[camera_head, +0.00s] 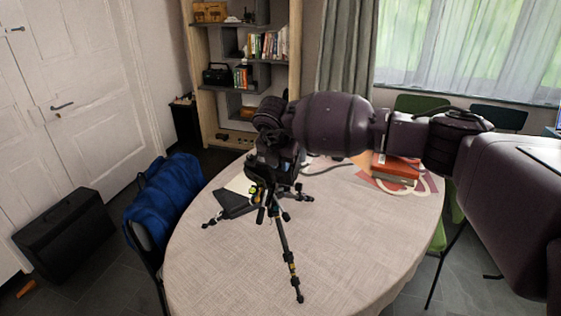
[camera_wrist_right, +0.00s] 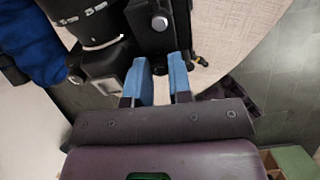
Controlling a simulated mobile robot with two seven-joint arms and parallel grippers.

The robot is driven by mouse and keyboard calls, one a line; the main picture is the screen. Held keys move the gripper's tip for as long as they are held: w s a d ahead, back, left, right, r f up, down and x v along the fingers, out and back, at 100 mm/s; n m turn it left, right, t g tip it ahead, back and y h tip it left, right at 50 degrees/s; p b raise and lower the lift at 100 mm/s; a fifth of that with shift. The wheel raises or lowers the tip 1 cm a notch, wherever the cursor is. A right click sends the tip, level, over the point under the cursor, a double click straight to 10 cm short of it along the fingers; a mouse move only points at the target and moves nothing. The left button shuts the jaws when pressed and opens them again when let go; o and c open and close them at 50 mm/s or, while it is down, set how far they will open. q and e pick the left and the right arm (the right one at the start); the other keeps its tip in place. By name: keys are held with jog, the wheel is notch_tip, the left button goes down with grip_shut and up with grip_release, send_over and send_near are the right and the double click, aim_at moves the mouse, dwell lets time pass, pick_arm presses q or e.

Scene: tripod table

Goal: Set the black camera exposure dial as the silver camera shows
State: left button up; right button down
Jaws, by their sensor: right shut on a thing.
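In the head view a black tripod (camera_head: 283,245) stands on the round table, with a dark camera (camera_head: 278,165) at its top, partly hidden by my right arm. In the right wrist view the black camera body (camera_wrist_right: 107,68) and its lens with white markings (camera_wrist_right: 92,22) fill the upper left. My right gripper (camera_wrist_right: 161,65) has its two blue fingers against the camera, shut on a small part between them. That part, likely the exposure dial, is hidden, so its setting cannot be read. I cannot make out a silver camera. My left gripper is not in view.
The table (camera_head: 345,245) has a clear front part. A red-orange book or box (camera_head: 395,168) lies at its right back. A blue jacket (camera_head: 165,200) hangs over a chair at the left. A black case (camera_head: 65,235) stands on the floor, and a shelf (camera_head: 245,70) stands behind.

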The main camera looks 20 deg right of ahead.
jog(key=shift+f+n+b, duration=0.15)
jog(key=shift+n+b, duration=0.8)
jog(key=shift+n, duration=0.05)
jog(key=shift+n+b, duration=0.6)
jog(key=shift+n, duration=1.1)
jog(key=c, duration=1.3)
grip_release()
jog(key=shift+r, duration=0.2)
